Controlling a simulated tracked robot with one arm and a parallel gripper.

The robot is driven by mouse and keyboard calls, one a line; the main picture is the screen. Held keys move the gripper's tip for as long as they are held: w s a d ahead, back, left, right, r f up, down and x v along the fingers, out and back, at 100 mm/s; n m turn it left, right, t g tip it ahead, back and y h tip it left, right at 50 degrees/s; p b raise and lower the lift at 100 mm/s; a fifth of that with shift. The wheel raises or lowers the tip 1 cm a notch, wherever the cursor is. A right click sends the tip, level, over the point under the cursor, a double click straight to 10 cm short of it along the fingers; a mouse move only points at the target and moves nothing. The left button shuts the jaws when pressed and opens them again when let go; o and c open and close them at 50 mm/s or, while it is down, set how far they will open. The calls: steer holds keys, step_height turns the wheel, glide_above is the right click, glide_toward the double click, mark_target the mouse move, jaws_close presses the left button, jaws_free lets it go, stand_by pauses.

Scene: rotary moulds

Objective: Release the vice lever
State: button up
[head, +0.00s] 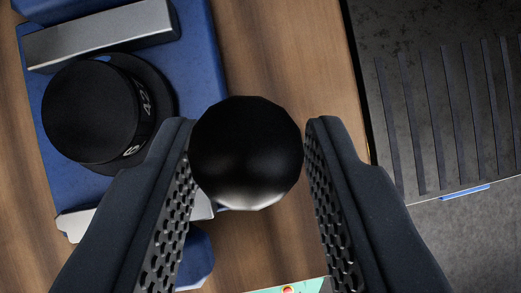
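The vice lever's black round knob (246,150) is in the middle of the head view, between the two fingers of my gripper (250,140). The fingers are spread apart. The left finger is right beside the knob and I cannot tell whether it touches; a narrow gap shows between the knob and the right finger. The blue vice (195,60) lies below and to the left, with a grey metal bar (100,35) and a black numbered dial (95,112) on it. The rest of the lever is hidden under the knob.
A wooden bench top (285,50) lies underneath. At the right is a dark ribbed panel (440,110), with grey floor (475,240) below it. A green piece with a red button (288,289) shows at the bottom edge.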

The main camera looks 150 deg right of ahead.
steer(key=b+v, duration=0.1)
steer(key=v, duration=0.9)
steer(key=shift+r+b, duration=0.2)
steer(key=shift+b, duration=0.1)
steer(key=shift+s, duration=0.1)
steer(key=s+d+r+m+t+b, duration=0.1)
steer(key=d+r+t+b, duration=0.1)
steer(key=d+r, duration=0.65)
steer(key=s+d+r+m+t+b, duration=0.1)
steer(key=s+d+r+t+b, duration=0.15)
steer(key=r, duration=1.05)
steer(key=s+d+r+t+h+b, duration=0.1)
steer(key=s+d+r+t+b, duration=0.1)
steer(key=s+d+r, duration=0.3)
steer(key=s+d+r+m+t+h+b, duration=0.1)
steer(key=s+d+r, duration=0.4)
steer(key=s+r, duration=0.6)
step_height(320, 180, up, 4)
steer(key=shift+f+m+t+b, duration=0.25)
steer(key=shift+t+b, duration=0.25)
steer(key=shift+t, duration=0.35)
